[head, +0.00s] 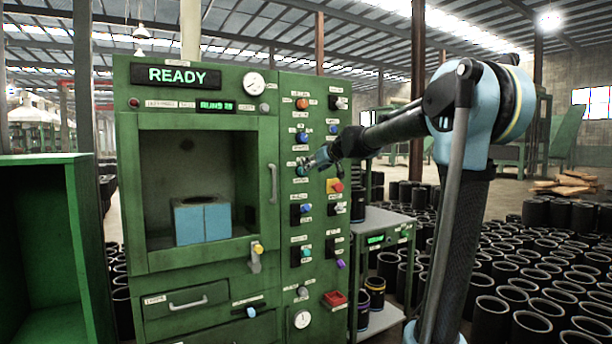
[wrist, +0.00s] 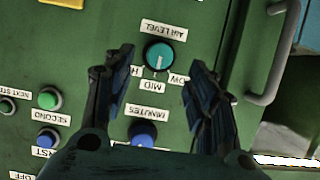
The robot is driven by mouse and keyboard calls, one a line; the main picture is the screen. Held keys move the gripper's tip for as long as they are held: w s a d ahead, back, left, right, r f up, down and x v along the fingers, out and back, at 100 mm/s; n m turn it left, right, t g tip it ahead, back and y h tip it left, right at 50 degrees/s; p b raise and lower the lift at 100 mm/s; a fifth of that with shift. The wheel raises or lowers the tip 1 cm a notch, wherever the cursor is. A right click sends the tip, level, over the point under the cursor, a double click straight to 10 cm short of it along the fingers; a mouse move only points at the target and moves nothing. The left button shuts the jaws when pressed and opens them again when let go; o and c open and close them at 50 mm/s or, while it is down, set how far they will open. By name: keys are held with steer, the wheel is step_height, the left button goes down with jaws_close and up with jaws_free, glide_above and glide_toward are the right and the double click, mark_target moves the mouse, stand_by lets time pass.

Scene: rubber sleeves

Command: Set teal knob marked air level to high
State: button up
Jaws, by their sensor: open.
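The teal knob (wrist: 159,56) is round and stands on the green panel under an AIR LEVEL label in the wrist view. Its pale pointer line faces down in the picture, toward the MID mark. An H mark shows to its left, and a partly hidden label ending in OW to its right. My gripper (wrist: 158,60) is open, one finger on each side of the knob with a gap on both sides; I cannot tell how far the tips are from the panel. In the head view my gripper (head: 318,161) is at the panel and partly hides the knob there.
A blue MINUTES knob (wrist: 143,132) sits near my fingers. Green (wrist: 48,98) and blue (wrist: 47,138) buttons are to the left, a door handle (wrist: 278,60) to the right.

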steer(key=x, duration=0.7)
steer(key=c, duration=1)
